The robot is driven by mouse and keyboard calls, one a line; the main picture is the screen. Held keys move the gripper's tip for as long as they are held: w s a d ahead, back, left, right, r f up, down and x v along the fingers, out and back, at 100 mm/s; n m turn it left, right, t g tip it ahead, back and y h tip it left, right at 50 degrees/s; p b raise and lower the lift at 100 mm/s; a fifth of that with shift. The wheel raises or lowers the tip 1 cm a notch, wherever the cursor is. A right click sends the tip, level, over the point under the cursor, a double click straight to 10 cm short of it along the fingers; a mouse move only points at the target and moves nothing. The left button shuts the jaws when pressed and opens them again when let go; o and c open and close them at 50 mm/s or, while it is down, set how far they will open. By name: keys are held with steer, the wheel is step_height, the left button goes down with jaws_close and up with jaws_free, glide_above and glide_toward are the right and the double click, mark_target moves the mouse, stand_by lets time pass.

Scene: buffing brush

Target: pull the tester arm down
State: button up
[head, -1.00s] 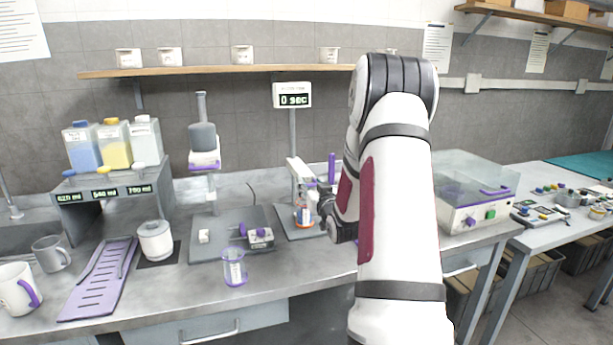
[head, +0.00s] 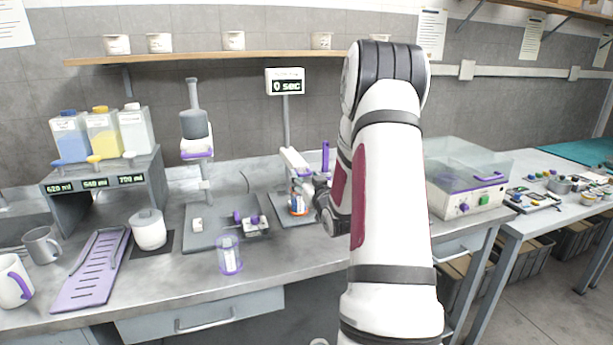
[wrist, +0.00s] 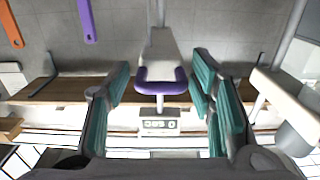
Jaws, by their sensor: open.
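The tester stands at the back of the bench, with a "0 sec" display (head: 287,86) on a post. Its pale tester arm (head: 294,160) juts forward, and an orange-and-white bottle (head: 298,204) stands below it. In the wrist view the tester arm (wrist: 160,48) ends in a purple loop handle (wrist: 162,87). My gripper (wrist: 161,98) is open, its teal fingers on either side of the handle with gaps left and right. In the head view my arm covers the right side of the tester, and the fingertips are hard to make out.
A stand with a grey cylinder (head: 194,125) is left of the tester. A clear purple-rimmed cup (head: 230,256) is near the bench front. A clear-lidded machine (head: 468,180) is right of my arm. A shelf (head: 225,55) runs along the wall.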

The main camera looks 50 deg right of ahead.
steer(key=v, duration=1.1)
steer(key=shift+s+r, duration=0.2)
steer(key=shift+d, duration=0.1)
stand_by(1.1)
